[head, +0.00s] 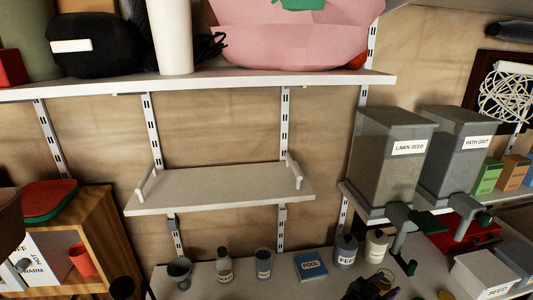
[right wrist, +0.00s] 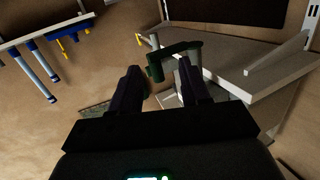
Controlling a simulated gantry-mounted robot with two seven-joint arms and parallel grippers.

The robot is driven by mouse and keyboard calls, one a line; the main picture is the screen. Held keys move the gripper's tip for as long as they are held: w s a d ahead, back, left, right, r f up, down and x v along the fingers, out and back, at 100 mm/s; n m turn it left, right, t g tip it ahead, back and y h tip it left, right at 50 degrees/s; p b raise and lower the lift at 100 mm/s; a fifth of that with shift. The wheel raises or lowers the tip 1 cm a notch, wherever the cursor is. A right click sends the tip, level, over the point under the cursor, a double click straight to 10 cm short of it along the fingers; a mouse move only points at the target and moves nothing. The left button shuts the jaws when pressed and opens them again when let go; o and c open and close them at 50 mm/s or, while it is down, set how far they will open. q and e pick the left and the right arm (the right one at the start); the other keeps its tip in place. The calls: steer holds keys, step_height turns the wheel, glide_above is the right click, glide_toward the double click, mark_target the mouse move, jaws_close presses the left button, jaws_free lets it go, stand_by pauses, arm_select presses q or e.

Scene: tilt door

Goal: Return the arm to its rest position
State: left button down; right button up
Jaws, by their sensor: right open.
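My right gripper (head: 383,285) shows only partly at the bottom edge of the head view, below the seed dispensers. In the right wrist view its two dark fingers (right wrist: 162,80) stand apart with nothing gripped between them. A dark green lever (right wrist: 175,58) on a grey pipe shows just past the fingertips there; whether it touches them I cannot tell. In the head view, the lawn seed dispenser (head: 385,160) has a grey outlet pipe with a green lever (head: 407,264) close to my right gripper. My left gripper is not in view.
A bench along the bottom holds bottles, a blue POOL box (head: 310,266), FEF bottle (head: 345,252) and SEED box (head: 485,275). An empty bracketed shelf (head: 220,188) hangs mid-wall. The path grit dispenser (head: 458,150) stands at right. A loaded upper shelf (head: 200,82) spans the top.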

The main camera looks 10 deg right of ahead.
steer(key=s+a+f+n+t+y, duration=0.4)
steer(key=s+a+f+n+y, duration=0.45)
steer(key=f+y, duration=0.3)
steer(key=s+a+n+g+y, duration=0.25)
steer(key=s+a+n, duration=0.2)
steer(key=s, duration=0.65)
steer(key=s+a+n+g+y, duration=0.25)
steer(key=s+a+g, duration=0.2)
steer(key=s, duration=0.55)
step_height(320, 180, up, 35)
steer(key=s+p, duration=0.2)
steer(key=p, duration=3.2)
steer(key=shift+a+f+n, duration=0.2)
steer(key=shift+n, duration=0.15)
